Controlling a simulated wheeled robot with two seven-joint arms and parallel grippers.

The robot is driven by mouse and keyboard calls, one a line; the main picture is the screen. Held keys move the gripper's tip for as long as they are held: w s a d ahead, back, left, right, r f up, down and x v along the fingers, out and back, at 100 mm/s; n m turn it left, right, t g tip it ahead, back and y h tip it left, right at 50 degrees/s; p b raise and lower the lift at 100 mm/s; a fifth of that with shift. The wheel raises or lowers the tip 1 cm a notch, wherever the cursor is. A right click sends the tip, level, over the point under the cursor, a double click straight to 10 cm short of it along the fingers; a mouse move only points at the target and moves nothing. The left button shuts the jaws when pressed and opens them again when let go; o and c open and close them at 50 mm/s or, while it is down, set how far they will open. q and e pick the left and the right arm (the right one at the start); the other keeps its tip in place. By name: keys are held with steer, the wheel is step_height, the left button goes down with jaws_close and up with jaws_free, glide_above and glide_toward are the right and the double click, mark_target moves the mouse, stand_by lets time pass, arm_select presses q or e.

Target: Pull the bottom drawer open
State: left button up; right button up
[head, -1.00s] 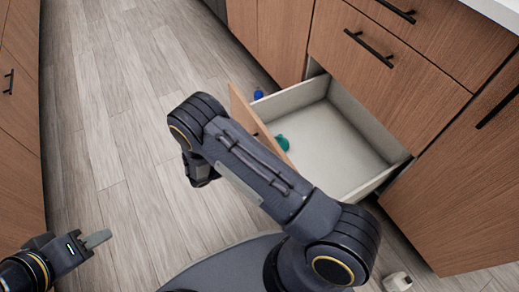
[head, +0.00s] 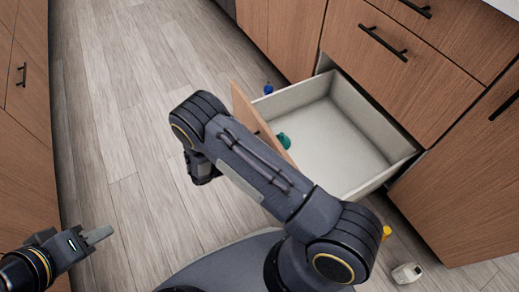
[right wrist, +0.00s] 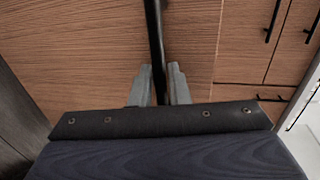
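The bottom drawer (head: 345,150) stands well out from the cabinet, its pale box showing in the head view. Its wooden front (head: 245,110) faces my right arm, which partly covers it. In the right wrist view the drawer's black bar handle (right wrist: 154,35) runs between the fingers of my right gripper (right wrist: 160,85), which looks closed around it. In the head view the right fingers are hidden behind the arm. My left gripper (head: 98,236) is at the lower left, over the floor and away from the drawer; its finger gap is not clear.
A teal object (head: 284,141) lies inside the drawer by its front. A blue object (head: 268,88) is on the floor beyond the drawer. A yellow object (head: 386,232) and a white object (head: 407,273) are on the near side. Cabinets (head: 25,140) line the left; floor between is clear.

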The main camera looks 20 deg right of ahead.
steer(key=p+v, duration=0.1)
steer(key=v, duration=0.6)
steer(key=shift+a+p, duration=0.3)
steer(key=shift+a, duration=0.1)
steer(key=shift+r, duration=0.1)
steer(key=s+d+r+m+g+y, duration=0.2)
steer(key=s+d+r+m+y, duration=0.3)
steer(key=r+m, duration=0.45)
steer(key=s+d+r+m+g+y, duration=0.2)
steer(key=d+r+m+g+y, duration=0.1)
steer(key=r+m+y, duration=0.6)
steer(key=s+r+m+t+y, duration=0.35)
steer(key=s+r+m, duration=0.2)
steer(key=m, duration=0.45)
steer(key=s+r+m+t+y, duration=0.2)
steer(key=s+r+m+t, duration=0.25)
steer(key=s+m, duration=0.35)
step_height(320, 180, up, 31)
steer(key=m+t+p, duration=0.1)
steer(key=m+p, duration=0.1)
steer(key=p, duration=2.9)
steer(key=shift+w+a, duration=0.15)
steer(key=shift+a, duration=0.25)
